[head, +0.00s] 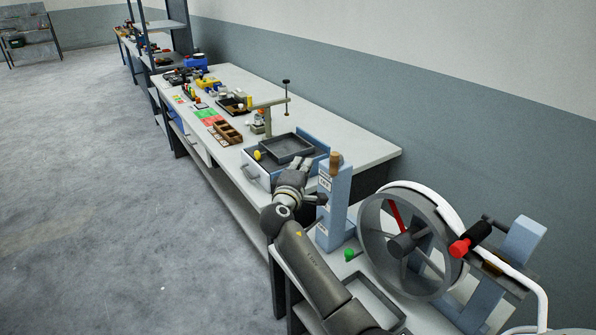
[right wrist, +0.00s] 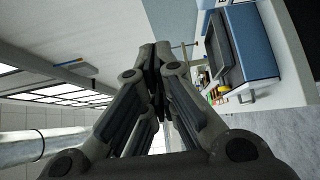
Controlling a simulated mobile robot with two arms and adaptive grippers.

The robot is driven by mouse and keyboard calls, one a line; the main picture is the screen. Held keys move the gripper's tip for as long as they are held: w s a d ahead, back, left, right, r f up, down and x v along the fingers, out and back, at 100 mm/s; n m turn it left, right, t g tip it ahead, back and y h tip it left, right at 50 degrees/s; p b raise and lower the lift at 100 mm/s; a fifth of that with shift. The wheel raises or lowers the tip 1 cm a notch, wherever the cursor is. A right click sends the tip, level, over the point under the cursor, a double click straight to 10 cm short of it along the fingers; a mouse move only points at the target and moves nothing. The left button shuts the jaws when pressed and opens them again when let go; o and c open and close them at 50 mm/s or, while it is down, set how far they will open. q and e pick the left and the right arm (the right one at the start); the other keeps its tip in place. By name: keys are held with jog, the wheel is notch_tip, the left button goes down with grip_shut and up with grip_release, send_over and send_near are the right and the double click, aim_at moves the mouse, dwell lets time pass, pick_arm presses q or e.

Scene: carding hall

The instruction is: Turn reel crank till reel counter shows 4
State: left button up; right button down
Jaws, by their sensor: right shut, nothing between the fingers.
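A large grey reel (head: 372,232) with spokes, one of them red, stands on the near bench at the right. A handle with a red end and black grip (head: 470,240) sticks out at its right side; it looks like the crank, but I cannot be sure. No counter figure can be read. My right gripper (head: 300,163) is shut and empty, left of the reel and beside a light blue post (head: 340,205), apart from the handle. Its closed fingers (right wrist: 157,52) fill the middle of the right wrist view. My left gripper is not in view.
The post carries small labels and a brown knob (head: 336,162). A green knob (head: 349,254) sits low by the reel. A grey tray (head: 288,146) and an open drawer (head: 256,172) are on the long bench behind. Floor at left is clear.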

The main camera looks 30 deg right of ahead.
aim_at(335, 158)
jog(key=s+d+p, duration=0.2)
jog(key=d, duration=0.1)
jog(key=shift+d, duration=0.3)
jog(key=shift+f, duration=0.1)
jog(key=shift+d, duration=0.1)
